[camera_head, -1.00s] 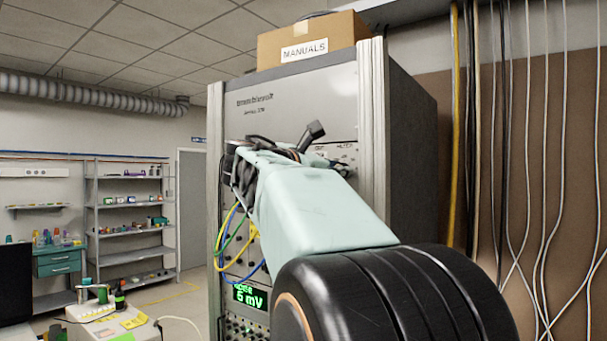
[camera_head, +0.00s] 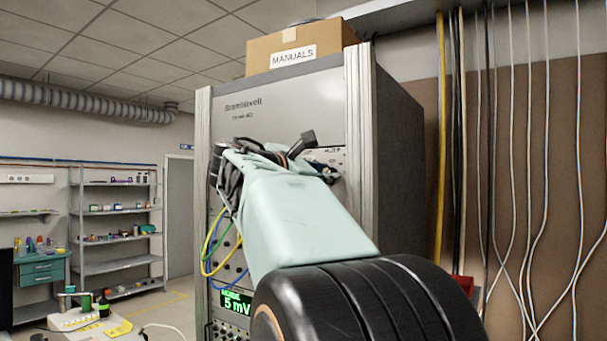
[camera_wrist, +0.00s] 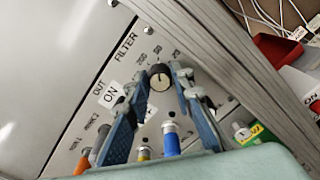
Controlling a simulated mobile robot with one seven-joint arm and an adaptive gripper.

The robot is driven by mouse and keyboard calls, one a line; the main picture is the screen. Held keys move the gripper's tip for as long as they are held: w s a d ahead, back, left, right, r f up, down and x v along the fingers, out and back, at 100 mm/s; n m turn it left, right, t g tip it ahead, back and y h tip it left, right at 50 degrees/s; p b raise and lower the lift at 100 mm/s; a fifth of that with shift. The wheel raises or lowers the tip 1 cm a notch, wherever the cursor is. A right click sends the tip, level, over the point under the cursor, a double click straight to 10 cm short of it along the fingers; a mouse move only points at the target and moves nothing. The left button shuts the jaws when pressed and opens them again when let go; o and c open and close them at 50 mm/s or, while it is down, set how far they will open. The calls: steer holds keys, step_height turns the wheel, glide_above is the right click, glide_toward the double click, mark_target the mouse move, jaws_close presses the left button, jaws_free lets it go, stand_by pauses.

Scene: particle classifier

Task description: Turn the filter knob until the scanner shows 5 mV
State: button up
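The filter knob (camera_wrist: 160,77) is a small dark round knob with a light pointer, below the FILTER label on a grey panel. In the wrist view my gripper (camera_wrist: 160,78) is open, with one blue-grey finger on each side of the knob. Narrow gaps seem to show between knob and fingertips; contact is unclear. The scanner display (camera_head: 236,302) on the tall rack reads 5 mV in green in the head view. There my arm and its cables hide the knob and the fingertips.
Coloured cable plugs (camera_wrist: 171,140) stick out of the panel just below the knob, between the fingers. A metal rack post (camera_wrist: 225,60) runs close to the right. A MANUALS box (camera_head: 300,45) sits on the rack. A shelf unit (camera_head: 118,225) stands far left.

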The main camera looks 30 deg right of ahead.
steer(key=shift+a, duration=0.1)
steer(key=v, duration=1.1)
steer(key=shift+s+a, duration=0.2)
steer(key=shift+a, duration=0.15)
